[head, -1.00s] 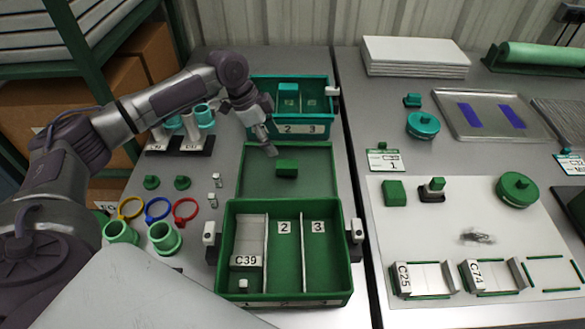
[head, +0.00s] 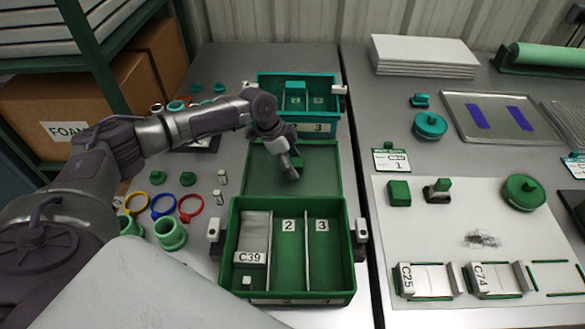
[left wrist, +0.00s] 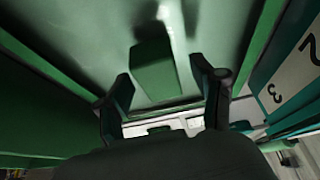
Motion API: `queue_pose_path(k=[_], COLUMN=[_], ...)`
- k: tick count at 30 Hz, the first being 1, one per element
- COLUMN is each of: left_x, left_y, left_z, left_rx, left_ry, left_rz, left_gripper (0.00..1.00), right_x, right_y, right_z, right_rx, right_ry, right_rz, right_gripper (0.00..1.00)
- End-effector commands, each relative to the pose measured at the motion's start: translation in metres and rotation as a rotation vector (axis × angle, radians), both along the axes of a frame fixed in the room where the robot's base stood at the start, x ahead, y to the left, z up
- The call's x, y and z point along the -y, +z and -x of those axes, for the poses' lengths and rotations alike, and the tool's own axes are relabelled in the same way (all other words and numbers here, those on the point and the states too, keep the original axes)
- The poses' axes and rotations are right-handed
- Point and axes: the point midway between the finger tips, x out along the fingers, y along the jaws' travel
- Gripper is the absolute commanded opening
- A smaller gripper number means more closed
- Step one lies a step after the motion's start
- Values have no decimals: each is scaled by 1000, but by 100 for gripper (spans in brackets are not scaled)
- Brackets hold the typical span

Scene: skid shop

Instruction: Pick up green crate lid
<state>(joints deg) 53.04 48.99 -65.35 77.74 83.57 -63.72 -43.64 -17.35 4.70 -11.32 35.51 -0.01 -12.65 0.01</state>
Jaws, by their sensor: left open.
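The green crate lid (head: 322,182) lies flat on the bench just behind the open green crate (head: 345,285). My left gripper (head: 291,167) is over the lid and mostly hides its raised block handle in the head view. In the left wrist view, the lid's surface (left wrist: 95,25) fills much of the picture. The block handle (left wrist: 155,72) shows between the two spread fingers of the left gripper (left wrist: 162,75), which is open and empty. I cannot tell whether the fingers touch the lid. My right gripper is not in view.
A teal crate (head: 330,100) stands behind the lid. The green crate has dividers and a C39 piece (head: 252,240). Coloured rings (head: 163,206) and green fittings (head: 170,234) are to the left. A second table (head: 430,220) with parts is to the right.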

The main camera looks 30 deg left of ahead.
Motion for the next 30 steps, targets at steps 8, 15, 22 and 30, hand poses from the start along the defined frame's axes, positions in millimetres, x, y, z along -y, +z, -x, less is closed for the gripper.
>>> queue_pose_path(k=[8,15,22,30], left_x=[0,0,0,0], left_y=[0,0,2,36], left_z=[0,0,0,-1], left_rx=[0,-1,0,6], left_ry=[0,0,0,-1], left_rz=[0,0,1,1], left_gripper=[33,0,0,0], right_x=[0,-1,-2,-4], right_y=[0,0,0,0], right_z=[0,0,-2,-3], right_rx=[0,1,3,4], right_ry=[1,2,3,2], right_rz=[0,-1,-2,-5], right_gripper=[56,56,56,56])
